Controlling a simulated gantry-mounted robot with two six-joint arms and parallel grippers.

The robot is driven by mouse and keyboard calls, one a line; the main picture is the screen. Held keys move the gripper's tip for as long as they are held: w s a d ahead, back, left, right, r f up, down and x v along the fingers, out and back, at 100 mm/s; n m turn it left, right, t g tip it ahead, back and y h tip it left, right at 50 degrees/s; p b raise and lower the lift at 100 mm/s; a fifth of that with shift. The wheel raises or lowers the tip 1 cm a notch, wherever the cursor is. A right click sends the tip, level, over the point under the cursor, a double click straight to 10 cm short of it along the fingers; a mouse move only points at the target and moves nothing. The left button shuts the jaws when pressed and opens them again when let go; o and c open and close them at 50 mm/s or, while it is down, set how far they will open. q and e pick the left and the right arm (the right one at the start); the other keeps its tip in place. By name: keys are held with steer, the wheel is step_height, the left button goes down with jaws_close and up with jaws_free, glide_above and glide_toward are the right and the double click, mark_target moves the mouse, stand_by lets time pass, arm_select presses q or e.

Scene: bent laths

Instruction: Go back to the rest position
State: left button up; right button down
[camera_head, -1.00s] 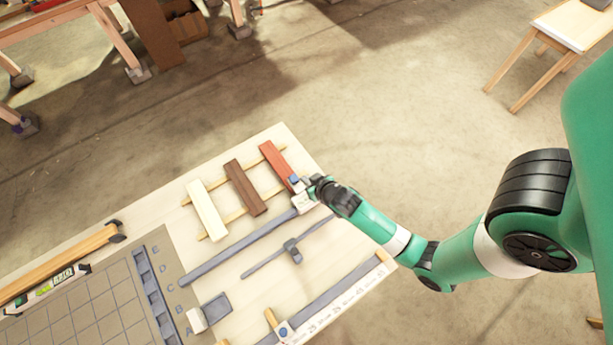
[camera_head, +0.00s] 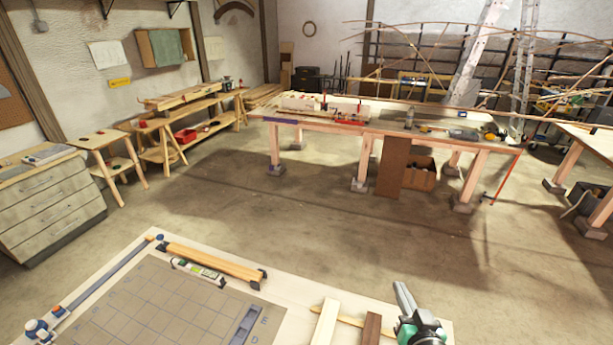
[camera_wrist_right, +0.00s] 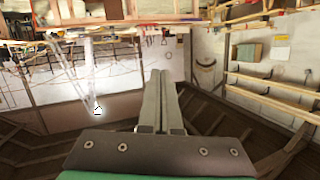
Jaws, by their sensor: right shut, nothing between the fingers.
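My right gripper (camera_head: 403,296) shows at the bottom right in the head view, over the far right part of the near table (camera_head: 290,290). Its two grey fingers point up and away and lie together. In the right wrist view the fingers (camera_wrist_right: 162,100) are shut with nothing between them, and the workshop shows upside down beyond them. My left gripper is in neither view.
On the near table lie a gridded board (camera_head: 170,305), a wooden bar with dark ends (camera_head: 212,262), a spirit level (camera_head: 198,272), a pale lath (camera_head: 325,322) and a dark brown lath (camera_head: 370,328). Open floor (camera_head: 290,215) separates it from the far workbench (camera_head: 330,123).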

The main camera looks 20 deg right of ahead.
steer(key=w+a+r+n+t+y+p, duration=0.1)
steer(key=a+r+t, duration=0.3)
steer(key=r, duration=1.1)
steer(key=w+a+r+n+t+y+p, duration=0.1)
steer(key=a+r+t, duration=0.3)
steer(key=r, duration=1.1)
steer(key=s+a+r+n+t+y, duration=0.2)
steer(key=s+r, duration=0.4)
steer(key=r, duration=0.3)
steer(key=s+a+r+n+t+y, duration=0.2)
steer(key=s+r, duration=0.4)
steer(key=r, duration=0.4)
steer(key=a+t+y, duration=0.1)
steer(key=a, duration=0.1)
steer(key=shift+s+a+n, duration=0.3)
steer(key=shift+a+n, duration=0.05)
steer(key=shift+n, duration=0.05)
